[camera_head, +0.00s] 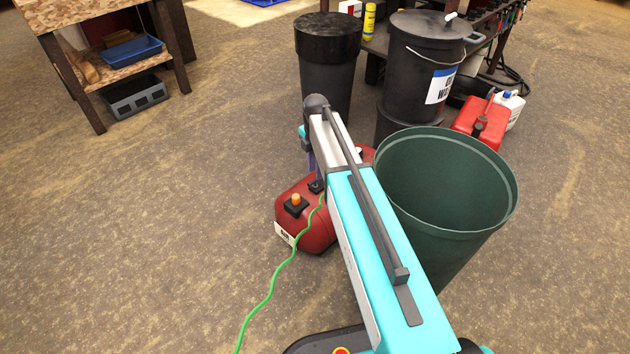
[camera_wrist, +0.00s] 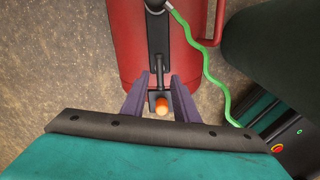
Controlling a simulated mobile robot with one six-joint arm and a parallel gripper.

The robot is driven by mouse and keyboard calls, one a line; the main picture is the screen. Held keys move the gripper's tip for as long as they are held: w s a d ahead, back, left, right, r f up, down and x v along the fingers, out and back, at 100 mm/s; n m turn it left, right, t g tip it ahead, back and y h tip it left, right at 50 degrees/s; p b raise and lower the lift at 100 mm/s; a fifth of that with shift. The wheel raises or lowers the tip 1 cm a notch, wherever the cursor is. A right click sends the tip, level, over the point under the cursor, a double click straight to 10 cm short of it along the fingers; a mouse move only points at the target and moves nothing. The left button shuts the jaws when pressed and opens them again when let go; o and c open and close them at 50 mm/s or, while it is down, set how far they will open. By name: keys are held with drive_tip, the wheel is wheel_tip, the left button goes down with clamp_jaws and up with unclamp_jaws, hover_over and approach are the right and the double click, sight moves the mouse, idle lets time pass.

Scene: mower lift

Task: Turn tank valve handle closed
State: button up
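The red tank (camera_wrist: 125,40) lies on the floor below my gripper. In the head view the tank (camera_head: 318,232) is partly hidden behind my arm. On it are a black fitting with an orange knob (camera_wrist: 162,106) and a grey bar-like part (camera_wrist: 158,72). Which of these is the valve handle is not certain. The orange knob (camera_head: 296,198) also shows in the head view. My gripper (camera_wrist: 160,82) has its two purple fingers apart, one on each side of the grey part and knob in the picture. Contact cannot be told. In the head view the fingers are mostly hidden.
A green hose (camera_head: 265,298) runs from the tank across the floor. A large green bin (camera_head: 450,225) stands close to the right of my arm. Black drums (camera_head: 328,80) and a red can (camera_head: 481,122) stand behind.

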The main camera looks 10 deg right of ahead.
sight(315, 182)
drive_tip(key=shift+f+b, duration=0.65)
drive_tip(key=shift+f, duration=1.85)
